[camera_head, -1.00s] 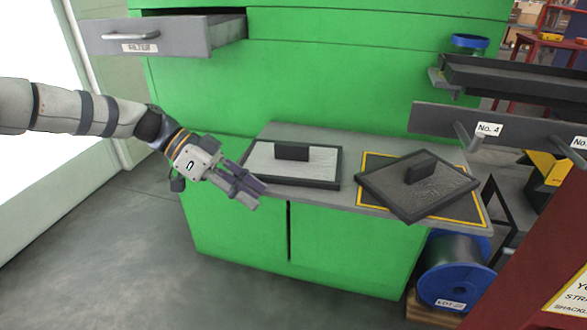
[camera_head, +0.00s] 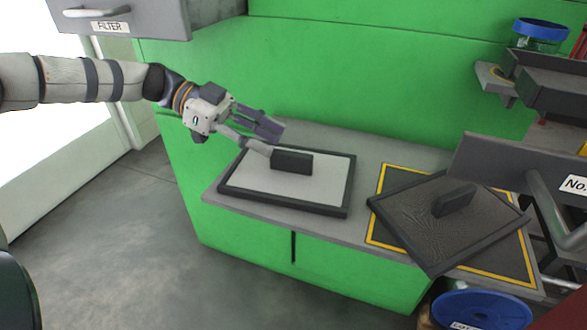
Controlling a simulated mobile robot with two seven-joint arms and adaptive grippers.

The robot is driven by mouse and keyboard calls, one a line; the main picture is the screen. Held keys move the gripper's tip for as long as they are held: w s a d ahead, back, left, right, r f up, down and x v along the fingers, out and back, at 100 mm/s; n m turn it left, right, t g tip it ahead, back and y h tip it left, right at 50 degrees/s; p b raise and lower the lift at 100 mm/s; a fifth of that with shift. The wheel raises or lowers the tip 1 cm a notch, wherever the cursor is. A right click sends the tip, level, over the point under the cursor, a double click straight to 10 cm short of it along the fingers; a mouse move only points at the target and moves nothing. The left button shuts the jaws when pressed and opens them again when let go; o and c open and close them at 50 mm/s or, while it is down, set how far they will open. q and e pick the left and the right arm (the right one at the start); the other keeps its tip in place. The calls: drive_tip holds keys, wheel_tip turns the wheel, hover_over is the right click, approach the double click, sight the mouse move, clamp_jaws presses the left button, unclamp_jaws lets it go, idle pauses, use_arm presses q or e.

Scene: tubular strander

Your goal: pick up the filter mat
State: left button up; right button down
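Two framed filter mats lie on the grey worktop. The light filter mat (camera_head: 325,183) has a pale face, a dark frame and a dark block handle (camera_head: 291,161). The dark filter mat (camera_head: 420,217) has a dirty grey face and a similar handle (camera_head: 454,201); it lies askew over a yellow-bordered area (camera_head: 376,212). My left gripper (camera_head: 272,141) is just behind and left of the light mat's handle, with its fingers apart and nothing visible between them. I cannot tell whether a fingertip touches the handle. My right gripper is out of view.
The worktop (camera_head: 365,150) belongs to a green cabinet (camera_head: 350,70). An open drawer (camera_head: 130,18) labelled FILTER juts out at upper left. A grey bar (camera_head: 500,162) and shelf parts crowd the right.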

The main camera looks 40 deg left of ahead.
sight(284, 152)
use_arm(q)
drive_tip(key=x, duration=0.6)
drive_tip(key=shift+s+f, duration=0.25)
drive_tip(key=shift+f, duration=0.15)
drive_tip(key=shift+r, duration=0.1)
clamp_jaws()
